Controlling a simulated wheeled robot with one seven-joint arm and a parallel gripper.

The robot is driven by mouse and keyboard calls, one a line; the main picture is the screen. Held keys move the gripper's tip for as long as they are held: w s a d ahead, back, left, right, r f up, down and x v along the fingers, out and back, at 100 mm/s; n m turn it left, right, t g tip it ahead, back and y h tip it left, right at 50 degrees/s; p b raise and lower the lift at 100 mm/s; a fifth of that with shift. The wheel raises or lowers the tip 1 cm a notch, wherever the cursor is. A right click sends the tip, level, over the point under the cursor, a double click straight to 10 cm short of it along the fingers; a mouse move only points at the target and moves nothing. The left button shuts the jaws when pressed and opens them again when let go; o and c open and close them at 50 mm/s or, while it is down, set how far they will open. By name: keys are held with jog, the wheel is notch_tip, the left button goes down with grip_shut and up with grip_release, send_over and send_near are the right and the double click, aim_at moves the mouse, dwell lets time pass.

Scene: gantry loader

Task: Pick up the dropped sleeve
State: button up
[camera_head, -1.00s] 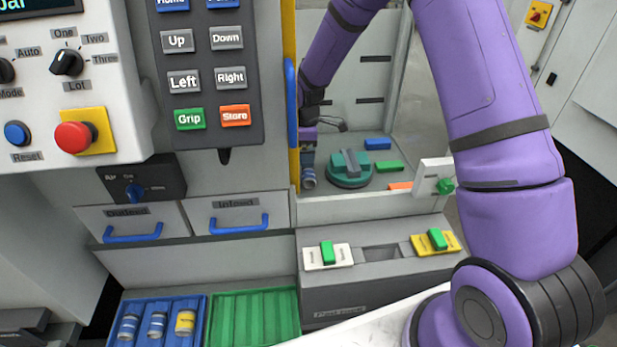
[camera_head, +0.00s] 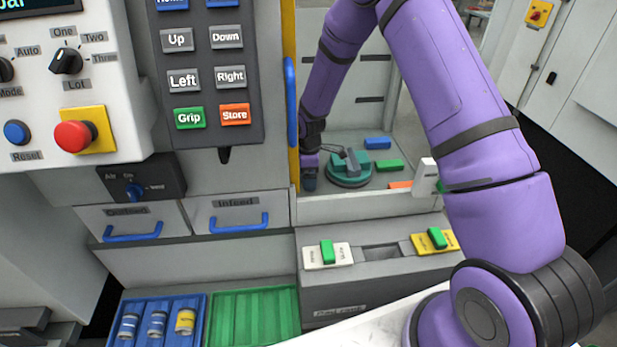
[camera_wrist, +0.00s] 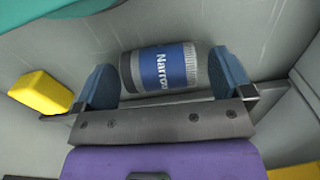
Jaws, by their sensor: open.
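The dropped sleeve (camera_wrist: 158,68) lies on its side on the grey floor of the machine bay. It is a cylinder with a blue band marked "Narrow", a dark left end and a grey ribbed right end. My gripper (camera_wrist: 160,82) is open in the wrist view, with one blue finger to the left of the sleeve and one to the right, close to its ends. In the head view my gripper (camera_head: 309,172) is low inside the bay by the yellow post, and the sleeve is hidden there.
A teal round fixture (camera_head: 349,170) stands right of my gripper, with a blue block (camera_head: 377,143) and a green block (camera_head: 389,165) beyond. A yellow block (camera_wrist: 40,92) is close to the left finger. The bay's front wall (camera_head: 365,207) is a low edge. A blue tray (camera_head: 143,306) holds several sleeves.

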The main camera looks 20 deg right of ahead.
jog(key=c, duration=1.1)
jog(key=shift+c, duration=0.2)
